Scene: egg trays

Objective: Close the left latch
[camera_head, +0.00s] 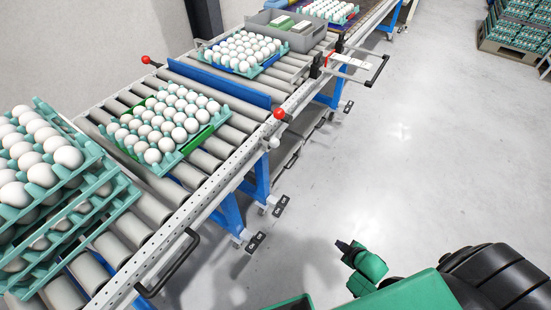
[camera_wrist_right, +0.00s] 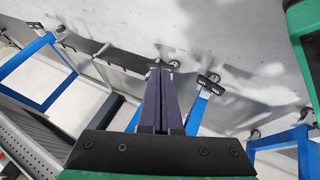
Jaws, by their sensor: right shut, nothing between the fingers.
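No part is plainly marked as the left latch. Two levers with red ball knobs stand at the ends of the blue bar across the roller conveyor: a far-left red knob (camera_head: 145,60) and a near-right red knob (camera_head: 279,114). Whether either is the latch, or open or closed, I cannot tell. My right gripper (camera_head: 343,246) is over the floor, right of the conveyor and apart from both knobs. In the right wrist view its dark fingers (camera_wrist_right: 161,72) are together and empty. My left gripper is not in view.
The conveyor rail (camera_head: 215,185) runs diagonally, with blue legs (camera_head: 229,214) and a black handle (camera_head: 168,266) beside it. Teal egg trays are stacked at left; more egg trays lie on the rollers. A grey bin (camera_head: 302,40) stands farther up.

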